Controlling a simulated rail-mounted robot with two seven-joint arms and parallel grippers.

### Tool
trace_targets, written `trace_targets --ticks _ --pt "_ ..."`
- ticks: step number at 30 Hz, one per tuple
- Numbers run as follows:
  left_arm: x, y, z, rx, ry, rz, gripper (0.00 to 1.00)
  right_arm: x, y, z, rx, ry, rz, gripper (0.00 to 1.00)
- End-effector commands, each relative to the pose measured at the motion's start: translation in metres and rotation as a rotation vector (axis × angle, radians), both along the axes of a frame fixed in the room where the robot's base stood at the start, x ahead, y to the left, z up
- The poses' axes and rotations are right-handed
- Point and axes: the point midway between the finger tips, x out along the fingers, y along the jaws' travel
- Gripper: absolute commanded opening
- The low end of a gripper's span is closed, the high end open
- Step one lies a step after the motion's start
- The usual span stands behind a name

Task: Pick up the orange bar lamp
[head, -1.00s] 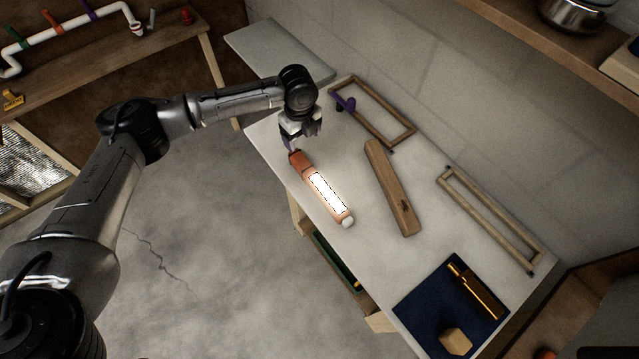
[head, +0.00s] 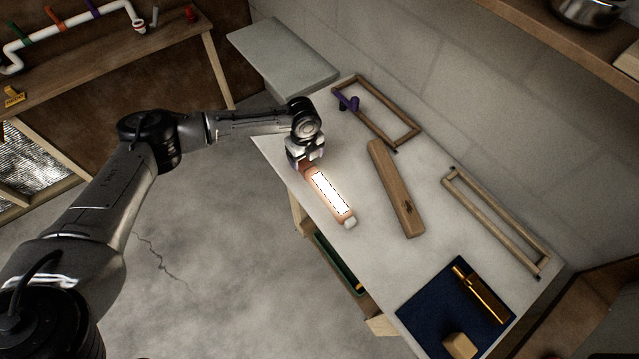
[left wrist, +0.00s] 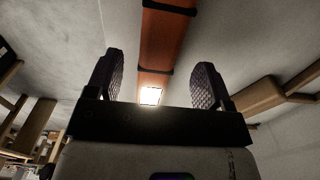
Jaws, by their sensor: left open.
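The orange bar lamp (head: 329,194) lies on the pale workbench with its long light panel lit. Its near end is a pale cap and its far end is hidden under my left gripper (head: 304,164) in the head view. In the left wrist view, the lamp's orange body (left wrist: 166,40) runs between and beyond the two open fingers of my left gripper (left wrist: 153,85). The fingers stand on either side of the lamp's line, with gaps showing. I cannot tell how far the fingertips are above the bench. My right gripper is not in view.
A wooden plank (head: 395,188) lies right of the lamp. A wooden frame (head: 378,112) with a purple clamp (head: 350,103) lies behind, and another frame (head: 495,220) lies at right. A dark blue mat (head: 425,296) carries a brass-coloured piece and a wooden block. The bench's left edge is close to the lamp.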

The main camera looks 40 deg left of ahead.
Motion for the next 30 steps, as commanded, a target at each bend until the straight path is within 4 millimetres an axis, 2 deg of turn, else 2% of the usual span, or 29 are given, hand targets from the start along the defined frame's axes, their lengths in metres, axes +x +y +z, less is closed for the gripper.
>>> trace_targets --ticks 3,7,18,30 --pt "-0.002 -0.002 -0.019 0.001 0.002 0.0 0.74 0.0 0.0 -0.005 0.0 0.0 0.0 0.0" --pt "-0.001 -0.001 -0.031 0.0 0.001 0.0 0.74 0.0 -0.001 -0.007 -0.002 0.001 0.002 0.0" --pt "-0.002 -0.001 -0.036 0.0 0.0 0.0 0.73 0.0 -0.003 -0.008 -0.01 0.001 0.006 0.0" --pt "-0.001 -0.001 -0.036 0.0 0.0 0.0 0.35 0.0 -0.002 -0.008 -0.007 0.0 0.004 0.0"
